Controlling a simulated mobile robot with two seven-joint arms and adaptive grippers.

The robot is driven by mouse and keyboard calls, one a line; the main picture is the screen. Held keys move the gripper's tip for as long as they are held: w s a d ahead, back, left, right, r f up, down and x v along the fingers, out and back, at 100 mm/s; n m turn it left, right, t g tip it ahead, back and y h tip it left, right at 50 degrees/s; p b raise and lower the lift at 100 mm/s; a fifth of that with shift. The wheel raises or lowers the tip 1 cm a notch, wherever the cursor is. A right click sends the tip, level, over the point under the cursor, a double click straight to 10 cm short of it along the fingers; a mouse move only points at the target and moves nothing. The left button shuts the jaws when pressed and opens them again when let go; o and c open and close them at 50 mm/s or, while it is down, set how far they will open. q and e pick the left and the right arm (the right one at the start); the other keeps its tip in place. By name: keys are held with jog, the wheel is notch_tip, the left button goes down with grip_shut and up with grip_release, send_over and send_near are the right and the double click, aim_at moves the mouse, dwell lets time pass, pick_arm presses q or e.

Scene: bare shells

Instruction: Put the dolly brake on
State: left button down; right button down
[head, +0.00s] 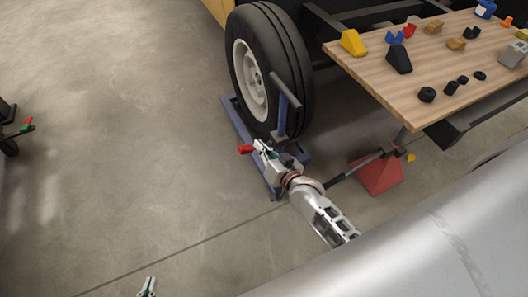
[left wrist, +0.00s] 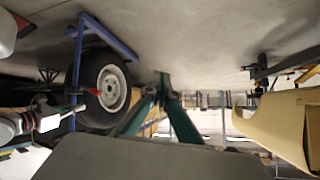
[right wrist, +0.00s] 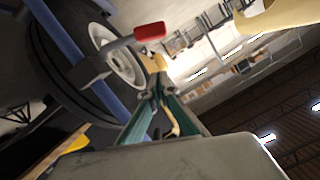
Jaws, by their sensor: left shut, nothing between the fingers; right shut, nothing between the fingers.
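A large black tire with a white rim (head: 270,70) stands on the blue wheel dolly (head: 234,118). The dolly's brake lever has a red end (head: 246,150), low at the near side of the wheel. The red end also shows in the right wrist view (right wrist: 149,32), on a grey arm fixed to the blue frame. My right gripper (head: 259,147) is shut and empty beside the lever; I cannot tell whether they touch. My left gripper (head: 149,281) is shut and empty, low over open floor at the bottom of the head view, well away from the dolly.
A wooden table (head: 375,75) with small blocks and black parts stands to the right of the wheel. A red stand (head: 378,175) with a dark bar is under its near edge. The concrete floor on the left is clear, apart from a dark object at the far left edge.

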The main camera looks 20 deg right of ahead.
aim_at(248, 152)
jog(key=w+f, duration=0.1)
jog(key=w+a+f+b, duration=0.1)
jog(key=f, duration=0.1)
jog(key=w+a+f+b, duration=0.1)
jog(key=shift+w+f, duration=0.35)
jog(key=shift+w, duration=0.05)
pick_arm(q)
jog(key=shift+w+d+r, duration=0.2)
jog(key=shift+w+r, duration=0.05)
jog(key=shift+w, duration=0.2)
jog(key=shift+w+d+r, duration=0.2)
jog(key=shift+w, duration=0.2)
jog(key=shift+s+f, duration=0.1)
pick_arm(e)
jog(key=shift+a+f+n, duration=0.3)
jog(key=shift+f+n, duration=0.2)
jog(key=shift+f, duration=0.15)
jog(key=shift+a+f, duration=0.1)
jog(key=shift+f, duration=0.5)
pick_arm(q)
jog(key=shift+s+f, duration=0.1)
jog(key=shift+f, duration=0.15)
